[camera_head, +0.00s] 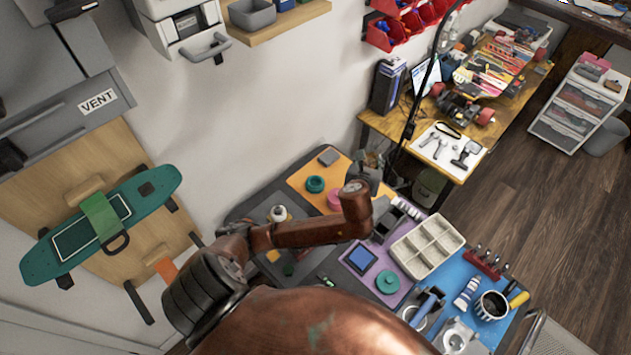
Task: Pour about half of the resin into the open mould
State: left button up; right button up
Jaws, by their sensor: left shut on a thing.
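My left arm crosses the middle of the head view. Its gripper (368,174) is dark grey, at the far end beyond the brown wrist, over the bench near the orange mat. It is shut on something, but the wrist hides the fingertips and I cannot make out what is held. I cannot tell for sure which thing is the open mould or where the resin is. A teal ring (315,184) and a pink ring-like piece (334,199) lie on the orange mat. A teal round piece (388,282) lies on the purple mat. My right gripper is out of view.
A beige compartment tray (427,247) stands at the bench's middle. A small bottle (279,213) stands left of my forearm. A teal skateboard deck (100,225) hangs on the left.

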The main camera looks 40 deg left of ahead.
pick_arm(q)
jog(key=w+a+f+n+g+y, duration=0.2)
jog(key=w+a+f+n+y, duration=0.3)
jog(key=a+f, duration=0.6)
jog(key=f, duration=0.3)
jog(key=a+f+g+p, duration=0.1)
jog(key=f, duration=0.3)
jog(key=s+a+f+n+g, duration=0.1)
jog(key=f, duration=0.3)
jog(key=shift+f+p, duration=0.25)
jog(key=shift+p, duration=0.1)
jog(key=shift+s+d+f, duration=0.1)
jog(key=shift+f, duration=0.45)
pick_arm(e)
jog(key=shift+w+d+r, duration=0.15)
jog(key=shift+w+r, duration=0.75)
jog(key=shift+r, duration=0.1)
pick_arm(q)
jog(key=shift+s, duration=0.1)
